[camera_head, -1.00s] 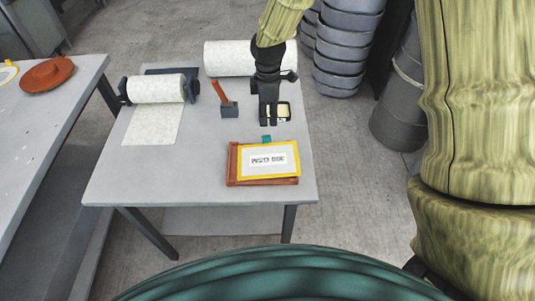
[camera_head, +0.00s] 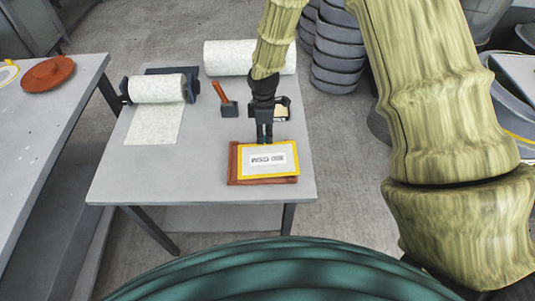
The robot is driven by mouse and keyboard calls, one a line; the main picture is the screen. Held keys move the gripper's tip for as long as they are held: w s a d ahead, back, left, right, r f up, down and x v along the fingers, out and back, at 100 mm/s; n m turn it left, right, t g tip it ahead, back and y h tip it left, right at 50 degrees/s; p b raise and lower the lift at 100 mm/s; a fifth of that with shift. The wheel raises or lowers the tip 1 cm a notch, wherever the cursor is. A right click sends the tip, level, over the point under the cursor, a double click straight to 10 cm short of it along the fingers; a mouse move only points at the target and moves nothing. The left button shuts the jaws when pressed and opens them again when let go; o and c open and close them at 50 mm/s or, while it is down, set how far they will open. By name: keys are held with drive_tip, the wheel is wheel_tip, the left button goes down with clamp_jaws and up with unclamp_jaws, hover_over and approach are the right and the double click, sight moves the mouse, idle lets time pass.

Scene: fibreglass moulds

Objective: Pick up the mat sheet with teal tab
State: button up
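The mat sheet (camera_head: 283,150), pale with a yellow border and a printed label, lies on a red-brown slab (camera_head: 262,181) near the front right of the grey table. My gripper (camera_head: 264,138) points down at the far edge of the sheet, where the teal tab is. The gripper now hides the tab. Whether its fingers are open or closed on the tab is too small to tell. The sheet appears to lie flat on the slab.
Behind the gripper is a small dark tray (camera_head: 282,113). Another roll (camera_head: 230,57) lies at the back. The table's (camera_head: 145,180) front left is clear.

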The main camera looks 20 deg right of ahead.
drive_tip(key=shift+f, duration=0.7)
clamp_jaws()
drive_tip(key=shift+r, duration=0.1)
drive_tip(key=shift+r+b, duration=0.55)
drive_tip(key=shift+r, duration=0.6)
drive_tip(key=s+a+r+b, duration=0.1)
drive_tip(key=s, duration=0.4)
drive_tip(key=s+a+b, duration=0.1)
drive_tip(key=s+b, duration=0.1)
drive_tip(key=s, duration=0.3)
drive_tip(key=s+a+r+b, duration=0.1)
drive_tip(key=s, duration=0.4)
drive_tip(key=shift+s+a+r+b, duration=0.3)
drive_tip(key=shift+b, duration=0.05)
